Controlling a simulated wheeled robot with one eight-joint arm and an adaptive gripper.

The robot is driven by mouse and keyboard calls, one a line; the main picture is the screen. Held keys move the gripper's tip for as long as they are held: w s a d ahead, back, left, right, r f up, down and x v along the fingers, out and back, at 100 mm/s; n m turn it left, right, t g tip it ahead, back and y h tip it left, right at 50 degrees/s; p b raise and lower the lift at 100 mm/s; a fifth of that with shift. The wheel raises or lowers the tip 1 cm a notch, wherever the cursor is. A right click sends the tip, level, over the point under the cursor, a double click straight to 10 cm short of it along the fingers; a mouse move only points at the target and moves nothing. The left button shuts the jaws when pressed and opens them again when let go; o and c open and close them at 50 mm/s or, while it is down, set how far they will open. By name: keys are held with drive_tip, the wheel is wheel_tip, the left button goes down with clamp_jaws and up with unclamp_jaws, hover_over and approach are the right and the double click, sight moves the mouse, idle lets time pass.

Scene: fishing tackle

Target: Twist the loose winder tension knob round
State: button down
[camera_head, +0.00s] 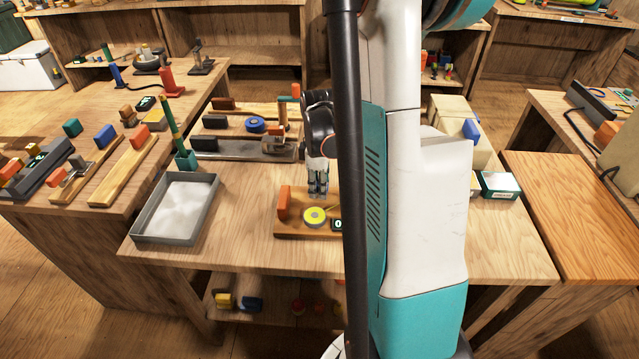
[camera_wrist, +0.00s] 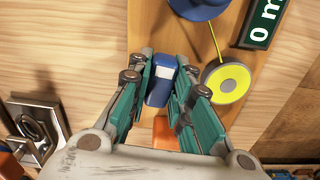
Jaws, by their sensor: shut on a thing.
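The blue knob (camera_wrist: 157,88) with a white mark on it is between the teal fingers of my gripper (camera_wrist: 164,76) in the wrist view. The gripper is shut on it. In the head view my gripper (camera_head: 317,191) points down over the wooden winder board (camera_head: 290,227), and I cannot make out the knob there. A yellow, grey-centred disc (camera_wrist: 228,80) sits to the right of the gripper in the wrist view, with a yellow line running up from it to a blue round part (camera_wrist: 198,6). A dark display (camera_wrist: 264,22) reads 0 m.
An orange block (camera_head: 284,203) stands on the board's left end. A grey tray (camera_head: 178,236) and a green holder with a rod (camera_head: 186,160) are to the left. A grey rack (camera_head: 235,149) lies behind. My arm hides the board's right part.

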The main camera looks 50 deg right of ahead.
drive_tip(key=c, duration=1.1)
unclamp_jaws()
drive_tip(key=shift+r+p, duration=2.5)
drive_tip(key=shift+r, duration=1)
